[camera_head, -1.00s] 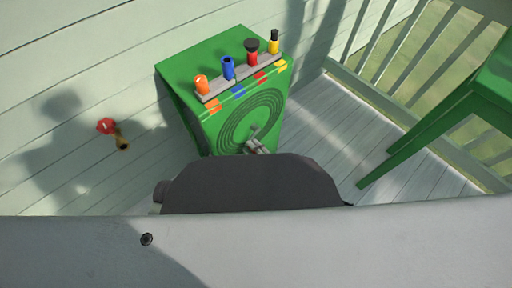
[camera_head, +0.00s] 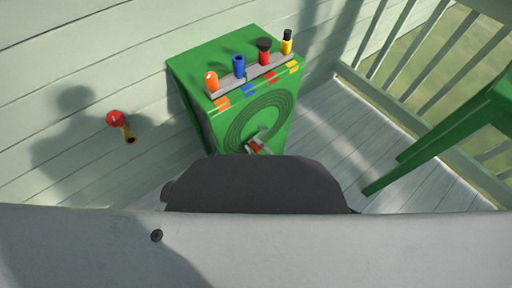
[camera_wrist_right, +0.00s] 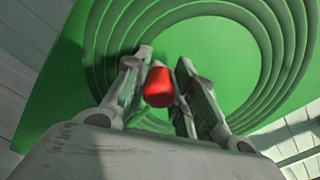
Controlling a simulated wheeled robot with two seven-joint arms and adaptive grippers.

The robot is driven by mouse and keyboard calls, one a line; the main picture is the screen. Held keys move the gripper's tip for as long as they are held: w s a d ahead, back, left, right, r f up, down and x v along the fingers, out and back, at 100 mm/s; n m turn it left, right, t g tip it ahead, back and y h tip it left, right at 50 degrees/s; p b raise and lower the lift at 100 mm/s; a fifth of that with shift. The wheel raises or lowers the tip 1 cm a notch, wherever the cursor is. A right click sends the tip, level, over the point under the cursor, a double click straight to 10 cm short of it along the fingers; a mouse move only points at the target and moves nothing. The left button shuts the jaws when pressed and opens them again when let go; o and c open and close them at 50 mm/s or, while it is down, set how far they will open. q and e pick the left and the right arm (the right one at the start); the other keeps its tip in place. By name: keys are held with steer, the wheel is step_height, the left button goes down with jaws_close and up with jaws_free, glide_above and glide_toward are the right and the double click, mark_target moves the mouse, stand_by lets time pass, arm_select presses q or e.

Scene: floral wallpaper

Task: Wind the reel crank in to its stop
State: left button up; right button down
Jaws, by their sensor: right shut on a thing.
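The green cabinet (camera_head: 205,66) stands against the pale board wall, and concentric hose-like rings of the reel (camera_head: 238,125) show on its front. The reel's rings also fill the upper wrist view (camera_wrist_right: 262,24). A red crank knob (camera_wrist_right: 159,88) sits between the two fingers of my right gripper (camera_wrist_right: 163,68), which is shut on it. In the head view the right gripper (camera_head: 258,141) is at the lower part of the reel, with a bit of red showing in it. The crank arm is mostly hidden. My left gripper is not in view.
A grey rack on the cabinet top holds orange (camera_head: 212,82), blue (camera_head: 238,66), red-black (camera_head: 264,52) and yellow-black (camera_head: 286,43) pieces. A brass tap with a red handle (camera_head: 115,119) is on the wall. A green stool or table (camera_head: 430,140) stands right. Deck floor between is clear.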

steer(key=c, duration=1.2)
jaws_free()
steer(key=shift+s+d, duration=0.1)
steer(key=shift+s, duration=0.05)
steer(key=shift+v, duration=3.6)
